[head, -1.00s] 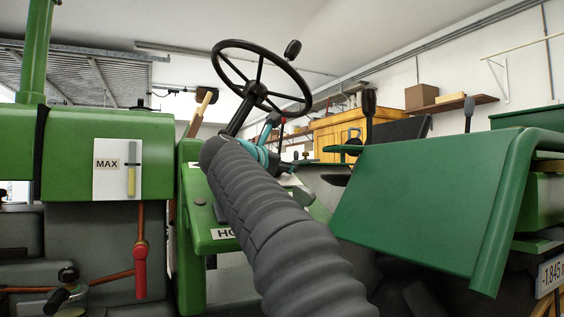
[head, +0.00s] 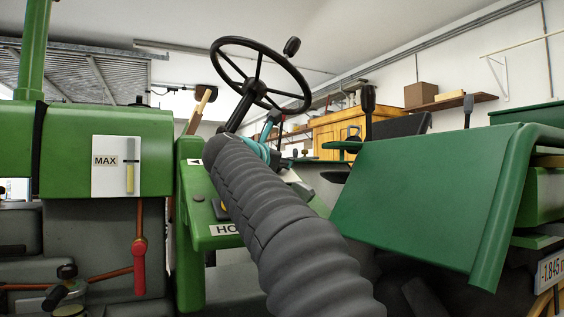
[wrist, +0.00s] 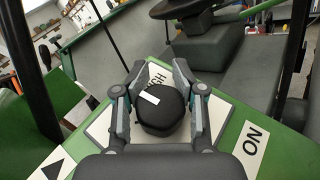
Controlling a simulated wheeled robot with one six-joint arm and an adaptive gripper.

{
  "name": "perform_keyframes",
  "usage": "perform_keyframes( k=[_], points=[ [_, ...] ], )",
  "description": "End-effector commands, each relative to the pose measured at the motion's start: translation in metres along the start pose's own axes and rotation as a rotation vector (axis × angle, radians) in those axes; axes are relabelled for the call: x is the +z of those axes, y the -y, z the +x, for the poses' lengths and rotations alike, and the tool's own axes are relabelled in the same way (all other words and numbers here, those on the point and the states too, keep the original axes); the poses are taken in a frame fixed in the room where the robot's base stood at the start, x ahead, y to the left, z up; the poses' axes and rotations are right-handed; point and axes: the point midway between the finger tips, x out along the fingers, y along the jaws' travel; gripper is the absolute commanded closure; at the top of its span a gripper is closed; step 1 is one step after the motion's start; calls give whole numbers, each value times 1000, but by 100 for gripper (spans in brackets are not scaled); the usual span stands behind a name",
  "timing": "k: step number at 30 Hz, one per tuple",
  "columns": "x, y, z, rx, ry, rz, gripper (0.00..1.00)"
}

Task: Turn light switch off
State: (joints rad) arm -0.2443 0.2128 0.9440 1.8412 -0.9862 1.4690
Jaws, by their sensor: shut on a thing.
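The light switch is a round black knob (wrist: 160,108) with a white pointer mark on its top, in the middle of the wrist view. It sits on a white plate (wrist: 106,128) on a green panel. The pointer lies towards the upper left, near the "HIGH" label (wrist: 157,75). An "ON" label (wrist: 251,145) is at the right. My gripper (wrist: 164,110) has one finger on each side of the knob and is shut on it. In the head view my grey arm hides the knob and most of the gripper.
The steering wheel (head: 261,76) rises behind the panel. A green fender (head: 425,200) stands right of my arm. A green tank with a "MAX" gauge (head: 116,167) and a red-handled lever (head: 139,268) are at the left.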

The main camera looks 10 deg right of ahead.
Motion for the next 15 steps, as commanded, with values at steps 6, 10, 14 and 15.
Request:
perform_keyframes(
  k=[6, 10, 14, 15],
  points=[
    [-3, 0, -1, 121, -3, -34, 98],
    [-2, -3, -1, 219, -2, -64, 98],
    [-1, -6, -2, 317, -3, -93, 98],
    [0, -7, -2, 345, -3, -102, 98]
  ],
)
